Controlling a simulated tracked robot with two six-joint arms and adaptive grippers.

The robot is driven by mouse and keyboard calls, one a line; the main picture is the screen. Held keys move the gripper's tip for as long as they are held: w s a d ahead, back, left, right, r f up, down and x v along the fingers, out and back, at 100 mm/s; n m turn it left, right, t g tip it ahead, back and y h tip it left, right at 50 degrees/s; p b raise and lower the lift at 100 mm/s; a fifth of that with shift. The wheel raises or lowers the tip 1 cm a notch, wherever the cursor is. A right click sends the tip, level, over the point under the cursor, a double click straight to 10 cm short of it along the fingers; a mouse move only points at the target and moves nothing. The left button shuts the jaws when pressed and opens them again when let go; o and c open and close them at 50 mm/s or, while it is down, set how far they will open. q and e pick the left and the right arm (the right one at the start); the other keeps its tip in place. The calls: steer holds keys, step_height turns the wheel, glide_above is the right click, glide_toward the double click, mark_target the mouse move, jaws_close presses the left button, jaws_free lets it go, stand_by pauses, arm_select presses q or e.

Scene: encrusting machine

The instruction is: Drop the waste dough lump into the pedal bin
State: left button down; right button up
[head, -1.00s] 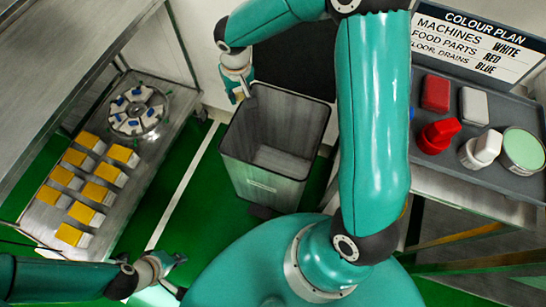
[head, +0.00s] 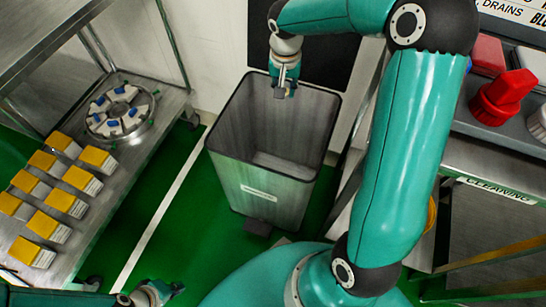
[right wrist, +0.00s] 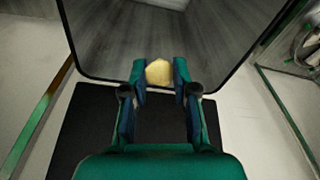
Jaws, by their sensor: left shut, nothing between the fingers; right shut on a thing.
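The pedal bin (head: 262,190) stands open on the green floor in the head view, grey and empty as far as I can see inside. My right gripper (head: 283,92) is at the bin's far rim, pointing down. In the right wrist view the right gripper (right wrist: 160,76) is shut on the pale yellow dough lump (right wrist: 159,71), with the bin's open mouth (right wrist: 150,30) ahead of and around the fingertips. The lump is hidden in the head view. My left gripper (head: 165,292) is low at the bottom left, shut and empty, away from the bin.
A steel trolley (head: 101,225) at the left holds several yellow-topped boxes (head: 74,203) and a round rack (head: 120,110). A black mat or panel (head: 330,62) lies behind the bin.

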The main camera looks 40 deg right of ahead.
step_height(320, 180, down, 5)
steer(key=b, duration=0.3)
steer(key=o, duration=0.9)
steer(key=shift+c, duration=0.2)
steer(key=shift+r, duration=0.1)
steer(key=shift+r, duration=0.45)
step_height(320, 180, up, 11)
steer(key=s+a, duration=0.1)
steer(key=shift+a, duration=0.15)
